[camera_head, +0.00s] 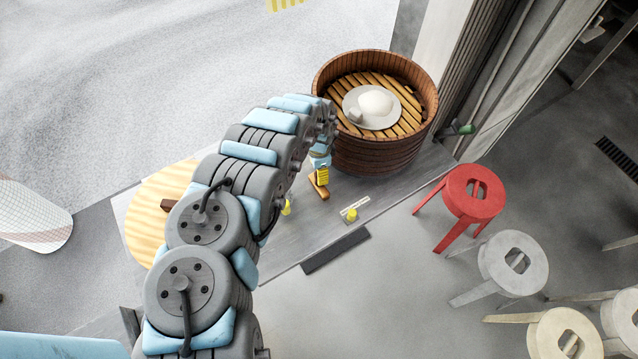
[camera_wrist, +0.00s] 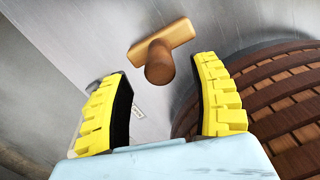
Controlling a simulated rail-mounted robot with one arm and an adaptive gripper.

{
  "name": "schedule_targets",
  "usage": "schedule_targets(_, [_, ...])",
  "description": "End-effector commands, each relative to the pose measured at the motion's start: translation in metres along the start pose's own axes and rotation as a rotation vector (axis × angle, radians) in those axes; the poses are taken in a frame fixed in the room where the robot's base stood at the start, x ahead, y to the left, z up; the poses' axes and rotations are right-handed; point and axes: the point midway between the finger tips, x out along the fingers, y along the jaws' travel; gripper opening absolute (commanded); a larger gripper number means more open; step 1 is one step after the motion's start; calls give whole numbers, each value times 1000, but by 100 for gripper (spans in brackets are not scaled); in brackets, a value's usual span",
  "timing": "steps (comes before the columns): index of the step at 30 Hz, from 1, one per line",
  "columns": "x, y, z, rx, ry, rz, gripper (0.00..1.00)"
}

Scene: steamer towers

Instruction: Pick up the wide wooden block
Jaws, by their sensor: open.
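A wooden block (camera_wrist: 180,33) shows ahead of my gripper in the wrist view, with a wide bar and a rounded knob pointing toward the camera. In the head view the orange-brown block (camera_head: 318,188) is on the grey counter, just below my gripper (camera_head: 322,172) in the picture and partly hidden by it. In the wrist view my gripper (camera_wrist: 160,74) is open, with its yellow fingers to the left and right. The knob lies between and slightly beyond the fingertips. I cannot tell whether they touch the block.
A large wooden steamer (camera_head: 376,153) holding a plate with white food stands beside my gripper. A small yellow object (camera_head: 352,215) and a white label are on the counter (camera_head: 300,235). A round wooden board (camera_head: 145,215) is at left. Red (camera_head: 473,192) and grey stools stand at right.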

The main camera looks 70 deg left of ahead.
Motion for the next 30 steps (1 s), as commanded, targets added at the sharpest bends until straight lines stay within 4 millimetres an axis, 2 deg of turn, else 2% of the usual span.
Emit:
schedule_targets(13, [27,1,-2,0,1,3,63])
schedule_targets(27, [32,0,-1,-1,-1,1,63])
schedule_targets(28, [31,0,-1,-1,-1,1,57])
schedule_targets(30, [31,0,-1,-1,-1,1,37])
